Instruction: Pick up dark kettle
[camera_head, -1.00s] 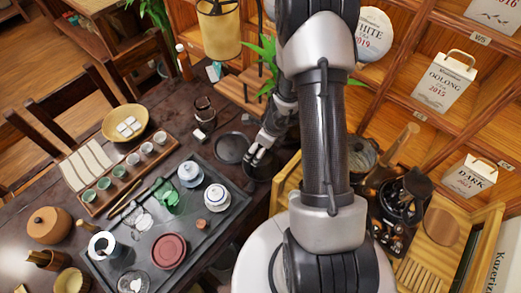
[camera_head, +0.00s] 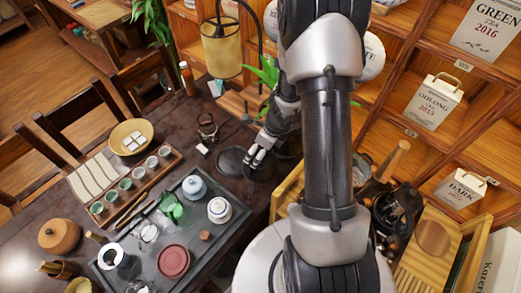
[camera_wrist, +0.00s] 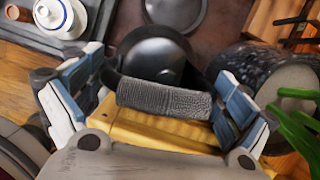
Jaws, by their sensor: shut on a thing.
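The dark kettle (camera_wrist: 160,55) shows in the wrist view as a black, rounded body with a knob on its lid. Its grey, textured handle (camera_wrist: 165,98) lies between the two fingers of my gripper (camera_wrist: 168,105), which is shut on it. In the head view my gripper (camera_head: 258,157) is over the dark kettle (camera_head: 262,172), at the right side of the dark table. My arm and fingers hide part of the kettle there. I cannot tell whether its base touches the table.
A flat dark disc (camera_head: 231,161) lies just left of the kettle. The tea tray (camera_head: 222,238), with a white lidded pot (camera_head: 219,210) and other ware, is at lower left. A dark speckled vessel (camera_wrist: 262,75) is close on the right in the wrist view. Wooden shelves (camera_head: 455,105) stand at right.

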